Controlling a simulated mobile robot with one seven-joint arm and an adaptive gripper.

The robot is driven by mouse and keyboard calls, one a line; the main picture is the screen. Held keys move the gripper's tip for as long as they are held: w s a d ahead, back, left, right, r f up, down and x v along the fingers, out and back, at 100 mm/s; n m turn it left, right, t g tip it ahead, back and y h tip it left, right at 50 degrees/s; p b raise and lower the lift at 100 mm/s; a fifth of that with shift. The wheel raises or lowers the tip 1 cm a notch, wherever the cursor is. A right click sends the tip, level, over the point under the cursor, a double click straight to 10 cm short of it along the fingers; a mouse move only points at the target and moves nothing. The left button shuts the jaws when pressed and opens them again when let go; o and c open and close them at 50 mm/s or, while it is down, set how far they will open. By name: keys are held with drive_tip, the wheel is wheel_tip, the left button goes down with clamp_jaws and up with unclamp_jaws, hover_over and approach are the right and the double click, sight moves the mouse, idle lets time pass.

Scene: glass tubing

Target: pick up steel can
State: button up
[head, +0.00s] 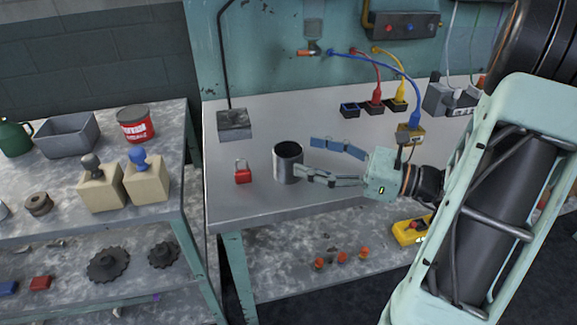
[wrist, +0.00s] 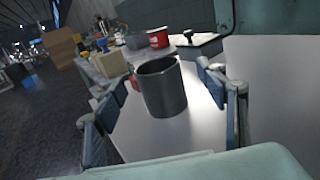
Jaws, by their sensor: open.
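The steel can (head: 287,165) is a dark grey open-topped cylinder standing upright on the light grey workbench (head: 245,208). In the wrist view the steel can (wrist: 163,88) stands in the middle, between the fingers. My gripper (head: 322,162) is open and comes in from the right in the head view. One finger lies near the can's lower right side and the other farther back. In the wrist view my gripper (wrist: 160,115) has a finger on each side of the can, with visible room on both sides. I cannot tell whether the near finger touches it.
A red padlock (head: 243,172) stands left of the can. A grey box with a cable (head: 235,124) sits behind it. Coloured plugs and sockets (head: 376,103) are at the back. A second bench to the left, across a gap, holds a red can (head: 136,124) and stamps on blocks (head: 146,182).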

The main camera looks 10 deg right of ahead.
sight(290, 151)
drive_tip(key=b+x, duration=0.1)
drive_tip(key=x, duration=0.4)
drive_tip(key=shift+s+a+r, duration=0.15)
drive_tip(key=shift+a, duration=0.05)
drive_tip(key=shift+c, duration=0.5)
drive_tip(key=c, duration=1.3)
